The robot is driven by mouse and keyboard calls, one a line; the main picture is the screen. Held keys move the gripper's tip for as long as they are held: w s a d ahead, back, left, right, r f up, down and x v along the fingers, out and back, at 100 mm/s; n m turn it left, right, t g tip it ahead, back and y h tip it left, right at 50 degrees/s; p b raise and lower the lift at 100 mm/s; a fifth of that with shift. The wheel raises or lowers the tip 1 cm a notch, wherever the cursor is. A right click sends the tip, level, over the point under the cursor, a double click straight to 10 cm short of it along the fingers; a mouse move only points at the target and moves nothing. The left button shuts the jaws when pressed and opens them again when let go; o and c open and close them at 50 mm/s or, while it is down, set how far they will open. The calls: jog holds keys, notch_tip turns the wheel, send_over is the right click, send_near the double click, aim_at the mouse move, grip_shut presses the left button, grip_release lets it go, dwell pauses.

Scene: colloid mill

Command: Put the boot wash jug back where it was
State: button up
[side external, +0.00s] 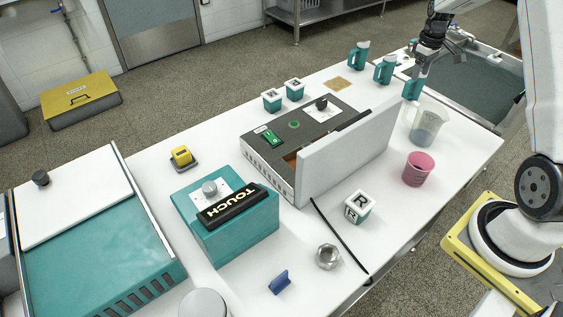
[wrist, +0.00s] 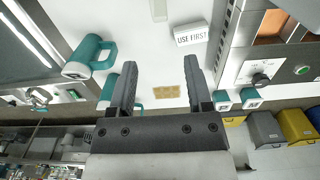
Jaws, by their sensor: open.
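Three teal jugs with white parts stand on the far right part of the white bench in the side external view: a far jug (side external: 359,55), a middle jug (side external: 384,69) and a near jug (side external: 412,88). I cannot read a label that tells which is the boot wash jug. My gripper (side external: 436,60) is above the bench by the near jug, partly overlapping it in this view. In the wrist view my gripper (wrist: 162,78) is open with nothing between its fingers. One teal jug (wrist: 90,57) shows left of the fingers; another teal jug (wrist: 108,92) is partly hidden by the left finger.
A tan patch (side external: 338,84) lies bare on the bench. A clear beaker (side external: 428,122) and a pink cup (side external: 417,169) stand near the right edge. A grey-topped machine (side external: 290,140) with a raised white panel fills the middle. A water-filled basin (side external: 465,85) is beyond the bench.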

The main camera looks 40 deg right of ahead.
jog(key=a+r+t, duration=0.1)
jog(key=a+r, duration=0.1)
jog(key=a, duration=1.8)
jog(key=s+a+t, duration=0.1)
jog(key=s+a, duration=1.1)
jog(key=a, duration=0.3)
jog(key=shift+s+f+t, duration=0.3)
jog(key=shift+s+f, duration=0.05)
